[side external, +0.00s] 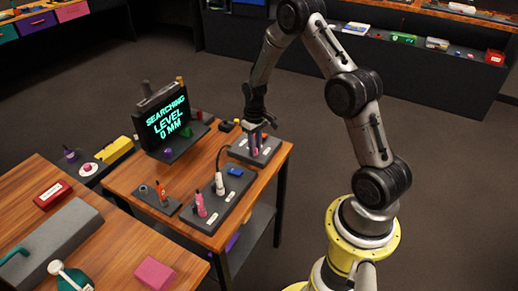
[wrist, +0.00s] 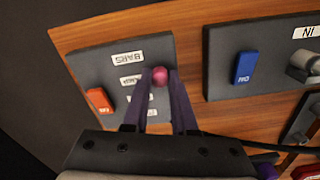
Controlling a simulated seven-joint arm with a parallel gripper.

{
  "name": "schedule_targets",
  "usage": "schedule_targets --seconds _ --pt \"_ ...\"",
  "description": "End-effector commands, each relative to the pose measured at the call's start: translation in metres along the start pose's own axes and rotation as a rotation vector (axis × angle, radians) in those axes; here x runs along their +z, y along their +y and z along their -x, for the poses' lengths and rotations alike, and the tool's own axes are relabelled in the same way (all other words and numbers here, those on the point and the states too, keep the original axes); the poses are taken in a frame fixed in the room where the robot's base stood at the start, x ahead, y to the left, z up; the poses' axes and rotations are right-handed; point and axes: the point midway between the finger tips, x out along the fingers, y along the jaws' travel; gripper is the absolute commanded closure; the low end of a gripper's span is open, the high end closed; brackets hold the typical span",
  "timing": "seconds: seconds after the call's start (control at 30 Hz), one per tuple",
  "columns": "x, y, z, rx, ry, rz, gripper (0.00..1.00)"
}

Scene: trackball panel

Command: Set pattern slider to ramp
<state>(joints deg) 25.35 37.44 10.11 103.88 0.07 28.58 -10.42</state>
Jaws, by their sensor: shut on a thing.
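My gripper (side external: 256,140) points down over a small dark panel (side external: 239,153) at the back right of the table. In the wrist view my gripper (wrist: 160,80) has its two purple fingers on either side of a round pink knob (wrist: 160,75), shut on it. The knob stands on the dark panel (wrist: 90,65), right of a column of white labels. The top label (wrist: 127,58) reads BARS, upside down. The knob is level with about the second label (wrist: 130,80), whose word is only partly readable. Lower labels are partly hidden by the left finger. The slider's slot cannot be made out.
An orange piece (wrist: 99,100) sits on the same panel. A neighbouring panel holds a blue piece (wrist: 245,67) and a grey part. A screen (side external: 167,118) reads SEARCHING LEVEL 0 MM.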

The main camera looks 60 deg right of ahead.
Motion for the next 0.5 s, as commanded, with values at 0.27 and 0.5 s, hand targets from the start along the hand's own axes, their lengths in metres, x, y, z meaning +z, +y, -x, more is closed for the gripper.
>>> schedule_targets --seconds 0.27,0.5 --pt "-0.0091 -0.0028 0.0005 0.001 0.000 0.001 1.00" --pt "-0.0089 -0.0027 0.0004 0.001 0.000 0.001 0.55"
